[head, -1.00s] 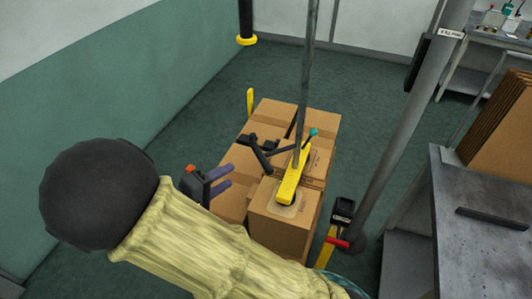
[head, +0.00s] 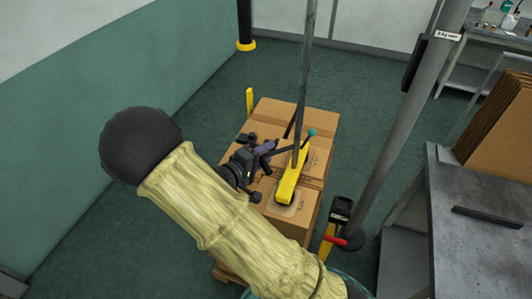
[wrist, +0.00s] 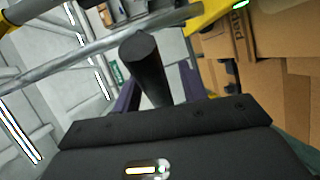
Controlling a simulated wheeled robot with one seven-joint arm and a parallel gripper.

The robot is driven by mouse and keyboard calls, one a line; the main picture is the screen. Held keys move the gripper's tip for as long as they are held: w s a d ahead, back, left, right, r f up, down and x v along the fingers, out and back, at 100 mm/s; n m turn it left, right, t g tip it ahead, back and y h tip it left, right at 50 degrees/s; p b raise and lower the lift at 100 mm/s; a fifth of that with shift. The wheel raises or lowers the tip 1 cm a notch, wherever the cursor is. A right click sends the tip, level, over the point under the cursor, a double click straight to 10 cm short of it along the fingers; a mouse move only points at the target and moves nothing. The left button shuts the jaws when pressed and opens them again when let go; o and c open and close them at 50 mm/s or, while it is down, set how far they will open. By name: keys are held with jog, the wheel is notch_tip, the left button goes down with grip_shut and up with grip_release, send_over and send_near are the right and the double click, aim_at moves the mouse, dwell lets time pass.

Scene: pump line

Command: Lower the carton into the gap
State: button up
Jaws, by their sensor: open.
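The carton (head: 296,225) is a brown box at the near right of a block of cartons. The yellow lifter head (head: 290,185) sits on its top, with a grey tube rising from it. The arm hides the carton's near left side, and I cannot tell the gap or the carton's height above it. My gripper (head: 266,149) is beside the lifter's black handle parts. In the wrist view, the black round handle (wrist: 146,62) stands between the dark purple fingers of my gripper (wrist: 158,85). The fingers are open; contact with the handle cannot be told.
Other cartons (head: 285,108) stand behind, on a pallet (head: 224,277) whose corner shows. A grey post (head: 410,125) with a black box and red lever stands right. A metal table (head: 485,225) is at the far right. Floor is clear left of the stack.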

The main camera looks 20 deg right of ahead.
grip_shut()
jog(key=shift+f, duration=0.15)
notch_tip(320, 180, down, 9)
jog(key=b, duration=0.9)
jog(key=shift+f+b, duration=0.15)
jog(key=shift+b, duration=0.2)
jog(key=shift+s, duration=0.1)
grip_release()
